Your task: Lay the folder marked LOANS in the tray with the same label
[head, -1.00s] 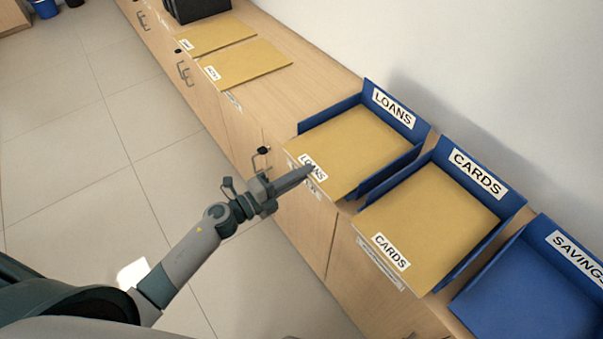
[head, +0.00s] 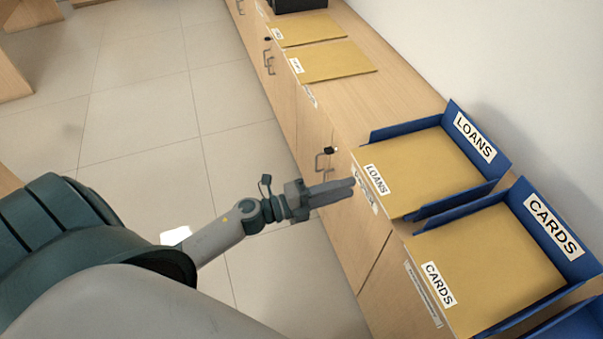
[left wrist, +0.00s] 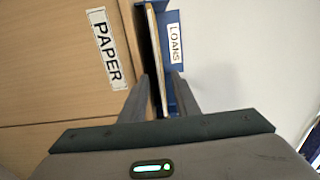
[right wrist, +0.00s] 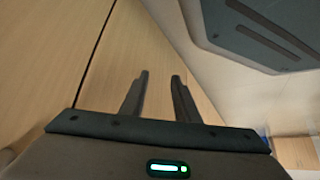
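The LOANS folder (head: 420,165) is a flat tan sheet lying in the blue LOANS tray (head: 476,134), its labelled front end sticking out past the side walls at the counter's front edge. My left gripper (head: 353,187) is just in front of that end, apart from it in the head view. In the left wrist view its fingers (left wrist: 160,95) are spread, with the folder's thin edge (left wrist: 152,45) beyond and between them. My right gripper (right wrist: 160,78) is open and empty, facing wooden cabinet fronts; it is not in the head view.
A CARDS folder (head: 480,265) lies in the CARDS tray (head: 558,235) to the right. Two more tan folders (head: 335,62) lie farther along the counter (head: 390,95). Cabinet handles (head: 322,163) stick out below.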

